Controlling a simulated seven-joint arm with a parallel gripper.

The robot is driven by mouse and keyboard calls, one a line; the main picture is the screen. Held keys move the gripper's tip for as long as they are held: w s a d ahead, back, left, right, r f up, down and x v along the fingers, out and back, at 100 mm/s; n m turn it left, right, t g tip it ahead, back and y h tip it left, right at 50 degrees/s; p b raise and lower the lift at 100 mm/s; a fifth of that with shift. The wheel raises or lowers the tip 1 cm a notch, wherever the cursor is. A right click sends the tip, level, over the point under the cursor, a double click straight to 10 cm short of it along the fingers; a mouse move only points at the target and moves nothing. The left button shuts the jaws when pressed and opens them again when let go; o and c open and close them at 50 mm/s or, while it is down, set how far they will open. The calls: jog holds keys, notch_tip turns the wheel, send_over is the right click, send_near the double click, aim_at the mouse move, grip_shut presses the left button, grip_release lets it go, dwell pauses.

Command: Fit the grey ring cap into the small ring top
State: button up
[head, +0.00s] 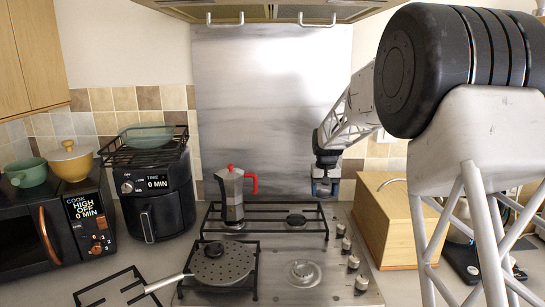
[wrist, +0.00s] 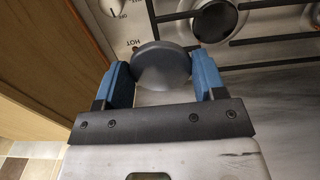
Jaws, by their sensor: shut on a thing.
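My gripper (head: 325,190) is above the right rear part of the hob in the head view. In the wrist view my gripper (wrist: 163,72) has its two blue fingers shut on the grey ring cap (wrist: 162,66), a round flat disc held above the hob. In the head view the cap is too small to make out. A bare, capless silver ring top (head: 303,272) is at the front right of the hob, apart from my gripper and nearer the camera. It does not show clearly in the wrist view.
The steel hob (head: 330,290) has a right rear burner with a dark cap (head: 297,219) and knobs (head: 347,245) along its right. A red-handled moka pot (head: 232,195) stands at the rear left. A pan with a perforated lid (head: 222,262) is at the front left. A wooden box (head: 385,225) stands right.

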jog(key=shift+s+a, duration=0.3)
jog(key=shift+s, duration=0.15)
jog(key=n, duration=0.2)
send_near(304, 263)
jog(key=s, duration=0.2)
jog(key=shift+s+a+f, duration=0.2)
jog(key=shift+s+a, duration=0.05)
jog(key=shift+s, duration=0.1)
jog(key=shift+f, duration=0.1)
jog(key=shift+f, duration=2.75)
jog(key=shift+f, duration=0.8)
jog(key=shift+r, duration=0.45)
dwell(1.8)
